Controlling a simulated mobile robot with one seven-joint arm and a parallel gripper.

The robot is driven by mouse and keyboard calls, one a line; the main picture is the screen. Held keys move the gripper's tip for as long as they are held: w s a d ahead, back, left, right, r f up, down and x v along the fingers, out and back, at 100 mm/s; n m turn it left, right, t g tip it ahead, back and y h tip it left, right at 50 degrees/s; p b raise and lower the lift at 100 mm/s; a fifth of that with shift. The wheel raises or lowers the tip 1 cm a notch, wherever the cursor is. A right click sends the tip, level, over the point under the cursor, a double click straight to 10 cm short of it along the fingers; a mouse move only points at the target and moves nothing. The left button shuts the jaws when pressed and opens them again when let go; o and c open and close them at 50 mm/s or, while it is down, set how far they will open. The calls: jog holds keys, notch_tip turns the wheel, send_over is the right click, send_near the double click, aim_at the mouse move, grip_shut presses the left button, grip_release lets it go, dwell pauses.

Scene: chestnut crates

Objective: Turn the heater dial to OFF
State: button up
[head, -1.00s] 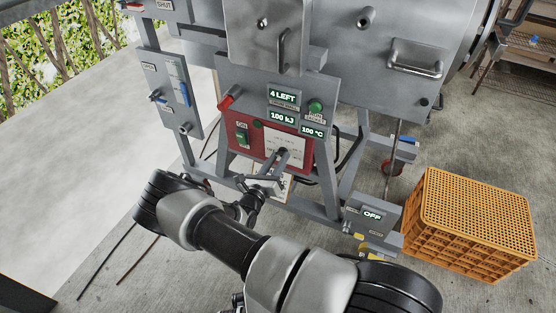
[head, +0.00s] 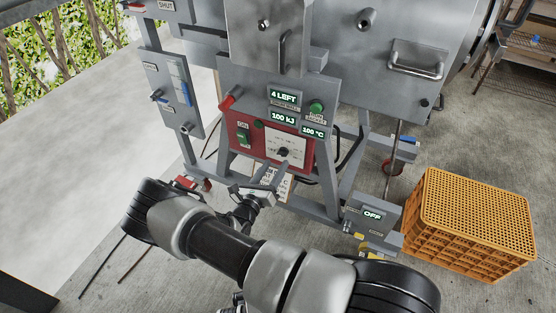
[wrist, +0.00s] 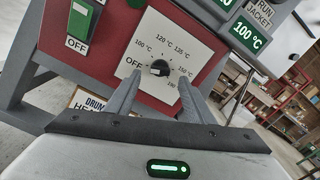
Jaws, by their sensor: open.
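The heater dial (head: 284,152) is a small black knob on a white scale plate (head: 293,141) on the red panel. In the wrist view the dial (wrist: 159,68) shows with OFF printed at its left and temperatures from 100 °C upward around it. A pale mark shows on the knob's lower left side; I cannot tell surely which label it points to. My gripper (head: 274,176) is open and empty, just below and in front of the dial. Its two fingers (wrist: 160,80) stand apart on either side of the dial in the wrist view, and no contact shows.
A green lit switch (wrist: 79,19) sits left of the dial. An OFF display box (head: 373,215) and orange crate (head: 470,225) stand right.

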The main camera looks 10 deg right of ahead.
jog(key=p+v, duration=0.1)
jog(key=v, duration=1.2)
jog(key=shift+s, duration=0.2)
jog(key=shift+a, duration=0.15)
jog(key=s+d+r+m+g, duration=0.2)
jog(key=d+r+m+g, duration=0.4)
jog(key=r+m, duration=0.4)
jog(key=s+d+r+m+g, duration=0.3)
jog(key=r+m+g, duration=0.45)
jog(key=r, duration=0.35)
jog(key=s+d+r+m+t+y, duration=0.1)
jog(key=s+r+m+t+y, duration=0.1)
jog(key=s+r+m+y, duration=0.5)
jog(key=s+d+r+m+t+y, duration=0.1)
jog(key=s+r+m+t+y, duration=0.15)
jog(key=s+r+m, duration=0.85)
jog(key=w+r+n+p, duration=0.1)
jog(key=r+p, duration=0.9)
jog(key=r, duration=0.2)
jog(key=w+r+n+y+p, duration=0.1)
jog(key=w+r+p, duration=0.1)
jog(key=r+p, duration=0.9)
jog(key=shift+w+a+r, duration=0.25)
jog(key=shift+w+r, duration=0.05)
jog(key=shift+r, duration=0.2)
